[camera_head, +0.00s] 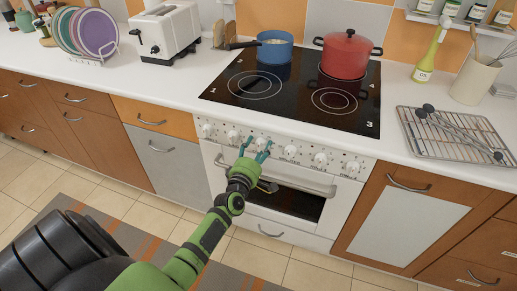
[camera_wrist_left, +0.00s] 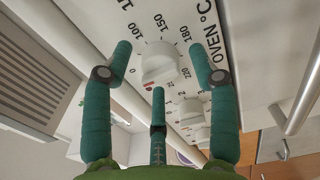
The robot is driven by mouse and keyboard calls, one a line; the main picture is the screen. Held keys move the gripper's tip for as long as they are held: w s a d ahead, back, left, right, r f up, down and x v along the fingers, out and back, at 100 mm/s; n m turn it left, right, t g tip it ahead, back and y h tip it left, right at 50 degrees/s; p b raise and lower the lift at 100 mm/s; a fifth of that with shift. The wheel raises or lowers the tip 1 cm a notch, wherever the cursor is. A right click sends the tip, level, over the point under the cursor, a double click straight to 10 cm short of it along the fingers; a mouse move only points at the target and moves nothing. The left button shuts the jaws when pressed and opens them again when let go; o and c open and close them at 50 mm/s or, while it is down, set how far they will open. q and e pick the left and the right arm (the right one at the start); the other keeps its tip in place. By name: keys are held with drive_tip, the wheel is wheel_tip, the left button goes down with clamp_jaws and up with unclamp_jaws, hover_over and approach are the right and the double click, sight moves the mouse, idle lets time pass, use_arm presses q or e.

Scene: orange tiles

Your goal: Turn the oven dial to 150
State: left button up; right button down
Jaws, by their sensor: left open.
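The white oven dial (camera_wrist_left: 160,63) is on the light control panel, with numbers such as 0, 100, 150 and 180 and the label "OVEN °C" around it. A small red mark shows on the dial's edge, on the side away from the 150. My left gripper (camera_head: 254,150) is at the front of the stove's control panel (camera_head: 215,132). In the left wrist view my left gripper (camera_wrist_left: 160,85) is open, with green fingers on both sides of the dial and a third below it. I see gaps between fingers and dial; contact cannot be told. My right gripper is not in view.
The oven door handle (camera_head: 315,186) sticks out below the panel, close to my left arm. A blue pan (camera_head: 274,50) and a red pot (camera_head: 345,57) stand on the cooktop. A wire rack (camera_head: 450,145) with a dark utensil lies right of the stove.

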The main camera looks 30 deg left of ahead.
use_arm(q)
drive_tip(key=c, duration=1.1)
drive_tip(key=shift+c, duration=0.2)
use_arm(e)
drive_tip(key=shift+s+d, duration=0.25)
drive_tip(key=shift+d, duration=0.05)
